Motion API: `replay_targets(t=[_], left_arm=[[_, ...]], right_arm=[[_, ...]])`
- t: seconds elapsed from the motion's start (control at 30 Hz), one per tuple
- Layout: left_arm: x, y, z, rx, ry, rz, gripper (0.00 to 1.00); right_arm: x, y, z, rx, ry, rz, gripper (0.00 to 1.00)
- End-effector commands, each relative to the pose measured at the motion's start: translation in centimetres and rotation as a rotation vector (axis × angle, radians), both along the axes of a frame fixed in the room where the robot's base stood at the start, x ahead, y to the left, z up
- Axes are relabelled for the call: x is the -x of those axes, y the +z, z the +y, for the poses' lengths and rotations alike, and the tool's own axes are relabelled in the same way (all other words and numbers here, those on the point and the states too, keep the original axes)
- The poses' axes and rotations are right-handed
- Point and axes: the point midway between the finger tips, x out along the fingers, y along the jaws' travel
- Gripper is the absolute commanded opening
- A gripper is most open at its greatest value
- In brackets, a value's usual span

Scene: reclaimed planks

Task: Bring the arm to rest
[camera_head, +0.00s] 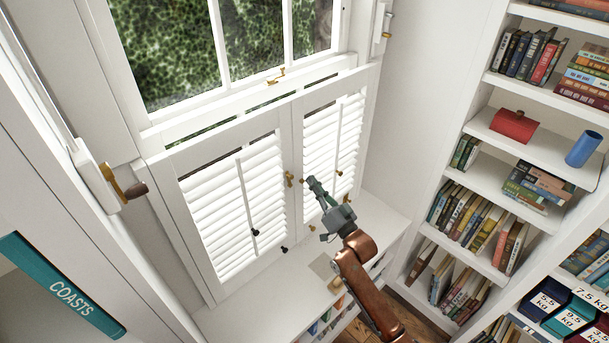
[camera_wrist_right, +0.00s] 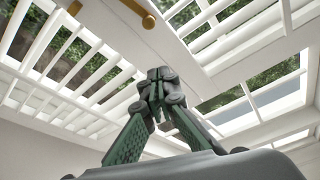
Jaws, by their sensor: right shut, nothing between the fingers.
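My right gripper (camera_head: 312,181) is at the end of my copper-coloured arm, in front of the white louvred shutters (camera_head: 232,210). Its fingers are shut with nothing between them. In the wrist view the green and dark fingers (camera_wrist_right: 158,78) meet at the tips, with the slats above and behind them. The fingertips look close to the meeting edge of the two shutter panels, just right of a small brass latch (camera_head: 289,179). I cannot tell whether they touch anything. My left gripper is not in view.
A white window seat (camera_head: 262,305) lies below the shutters. A bookcase (camera_head: 452,195) with books, a red object (camera_head: 514,125) and a blue cylinder (camera_head: 583,149) stands at right. A brass fitting (camera_head: 128,190) sticks out at left.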

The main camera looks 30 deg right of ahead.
Motion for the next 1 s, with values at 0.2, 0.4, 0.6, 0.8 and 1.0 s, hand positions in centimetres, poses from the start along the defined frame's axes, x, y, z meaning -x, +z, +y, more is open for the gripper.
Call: replay_targets(t=[0.2, 0.4, 0.6, 0.8, 1.0], left_arm=[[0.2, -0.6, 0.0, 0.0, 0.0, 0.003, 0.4], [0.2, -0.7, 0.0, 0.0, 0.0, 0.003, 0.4], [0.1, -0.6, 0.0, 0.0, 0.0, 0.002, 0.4], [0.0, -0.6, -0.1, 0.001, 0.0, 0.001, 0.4], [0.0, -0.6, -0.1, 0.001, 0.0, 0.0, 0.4]], right_arm=[[2.5, -0.8, -0.2, 0.001, 0.0, -0.001, 0.0], [2.9, -0.8, -0.3, 0.0, 0.0, -0.001, 0.0], [3.5, -3.4, 0.4, 0.038, -0.008, 0.087, 0.0], [7.6, -13.0, 2.4, 0.189, -0.026, 0.418, 0.0], [15.6, -22.0, 3.5, 0.355, -0.023, 0.789, 0.0]])
